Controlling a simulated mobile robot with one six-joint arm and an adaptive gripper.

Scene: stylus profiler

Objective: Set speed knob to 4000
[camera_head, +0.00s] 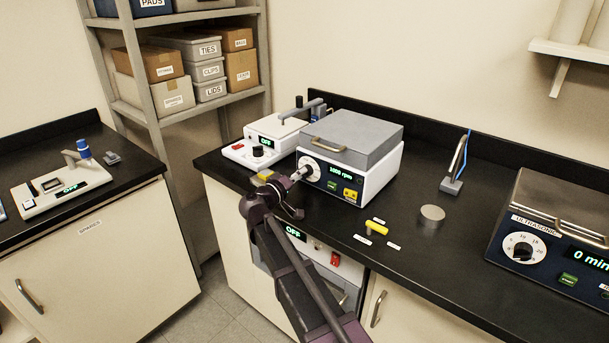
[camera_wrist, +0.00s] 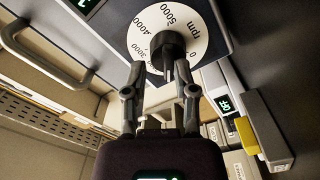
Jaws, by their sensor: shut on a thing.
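The centrifuge-like box (camera_head: 375,168) is white with a grey lid and a dark front panel, and stands on the black counter. Its speed dial (camera_head: 305,171) is a white disc at the left of that panel. In the wrist view the dial (camera_wrist: 143,22) carries the marks 5000, 4000, rpm and 0. The black speed knob (camera_wrist: 168,44) sits at its centre. My gripper (camera_wrist: 170,72) is shut on the knob, fingers on either side; in the head view my gripper (camera_head: 297,176) reaches the dial. The green display (camera_head: 340,171) seems to read 1000 rpm.
Green and yellow buttons (camera_head: 350,194) sit right of the dial. A white device (camera_head: 275,138) showing OFF stands to the left. An ultrasonic unit (camera_head: 540,215) stands at right.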

